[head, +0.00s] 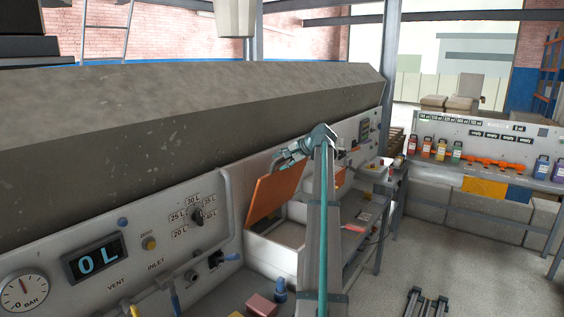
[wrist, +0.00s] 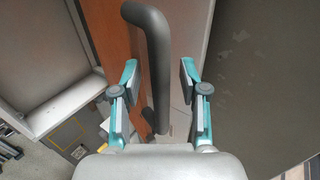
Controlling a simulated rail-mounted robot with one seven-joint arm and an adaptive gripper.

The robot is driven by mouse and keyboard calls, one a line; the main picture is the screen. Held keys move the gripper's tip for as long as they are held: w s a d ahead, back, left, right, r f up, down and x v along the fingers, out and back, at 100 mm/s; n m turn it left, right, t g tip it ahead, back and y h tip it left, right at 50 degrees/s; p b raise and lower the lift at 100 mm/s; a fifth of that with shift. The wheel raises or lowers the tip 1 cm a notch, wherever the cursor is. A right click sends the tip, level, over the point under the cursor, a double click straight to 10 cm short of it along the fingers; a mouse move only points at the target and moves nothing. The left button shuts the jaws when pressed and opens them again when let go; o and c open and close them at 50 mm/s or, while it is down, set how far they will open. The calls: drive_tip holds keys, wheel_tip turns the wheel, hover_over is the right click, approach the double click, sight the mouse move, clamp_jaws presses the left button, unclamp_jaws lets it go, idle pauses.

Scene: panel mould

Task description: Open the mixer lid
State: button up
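The mixer lid looks to be the orange panel (head: 273,192) in the middle of the head view. It stands tilted up above a white box (head: 275,252), whose opening shows below it. In the wrist view the orange panel (wrist: 110,32) lies behind a dark grey bar handle (wrist: 157,50). My gripper (wrist: 158,82) is open, with one finger on each side of the handle. Gaps show between both fingers and the bar. In the head view my gripper (head: 287,155) is at the panel's upper edge, small and partly hidden by my arm.
A grey control panel with a gauge (head: 24,291) and a "0 L" display (head: 97,258) is at the left. Coloured bottles (head: 441,150) stand on a shelf at the right. A red block (head: 261,305) lies at the bottom. The floor at right is mostly clear.

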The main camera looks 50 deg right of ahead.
drive_tip(key=a+v, duration=0.1)
drive_tip(key=v, duration=1.1)
drive_tip(key=shift+d, duration=0.4)
